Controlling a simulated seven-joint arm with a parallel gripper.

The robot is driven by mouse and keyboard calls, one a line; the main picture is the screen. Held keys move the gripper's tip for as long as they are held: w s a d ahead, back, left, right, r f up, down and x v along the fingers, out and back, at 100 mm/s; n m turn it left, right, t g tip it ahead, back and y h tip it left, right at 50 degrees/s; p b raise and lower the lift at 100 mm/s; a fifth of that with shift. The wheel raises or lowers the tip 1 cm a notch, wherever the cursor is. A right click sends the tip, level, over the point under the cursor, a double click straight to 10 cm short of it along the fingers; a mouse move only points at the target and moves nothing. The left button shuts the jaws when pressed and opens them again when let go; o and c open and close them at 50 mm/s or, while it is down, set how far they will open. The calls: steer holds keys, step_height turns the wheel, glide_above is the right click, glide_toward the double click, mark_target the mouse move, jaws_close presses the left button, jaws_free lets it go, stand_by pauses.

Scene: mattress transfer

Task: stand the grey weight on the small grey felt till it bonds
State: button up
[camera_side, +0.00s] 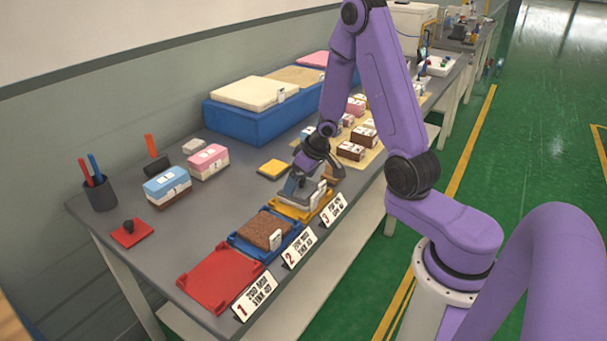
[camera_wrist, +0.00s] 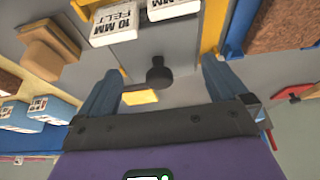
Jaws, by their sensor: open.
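My gripper (camera_side: 298,178) is open, low over the yellow tray (camera_side: 305,214) at place 3. In the wrist view, a black knob (camera_wrist: 158,72) stands between the fingers, with a gap to each; it looks like the grey weight's handle. Its grey base blends with the grey surface (camera_wrist: 165,42) around it. Grey felt (camera_side: 292,199) lies in the yellow tray, and two white tags reading 10 MM FELT show in the wrist view, one at the top left (camera_wrist: 113,24). I cannot tell where the weight's base ends and the felt begins.
A brown foam block (camera_side: 262,230) lies in the blue tray at place 2, beside the empty red tray (camera_side: 222,278). A wooden block (camera_wrist: 45,52) is close to the gripper. A yellow pad (camera_side: 274,169) and a red plate with a black knob (camera_side: 131,232) lie farther left.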

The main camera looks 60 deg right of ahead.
mark_target(306, 189)
steer(key=shift+v, duration=1.9)
steer(key=shift+a+r, duration=0.2)
steer(key=s+a+r+n+h, duration=0.1)
steer(key=s+a+r+n, duration=0.2)
steer(key=a, duration=0.3)
steer(key=s+a+r+n, duration=0.3)
steer(key=a+r, duration=0.1)
steer(key=a, duration=0.1)
steer(key=s+a+r+n+g, duration=0.1)
steer(key=s+a+n+g, duration=0.1)
steer(key=s, duration=0.8)
steer(key=s+a+r+n+g+y, duration=0.1)
steer(key=s+a+n, duration=0.3)
steer(key=s, duration=0.5)
steer(key=shift+s+a+r+n+g, duration=0.35)
steer(key=shift+r+g, duration=0.25)
steer(key=shift+r, duration=0.25)
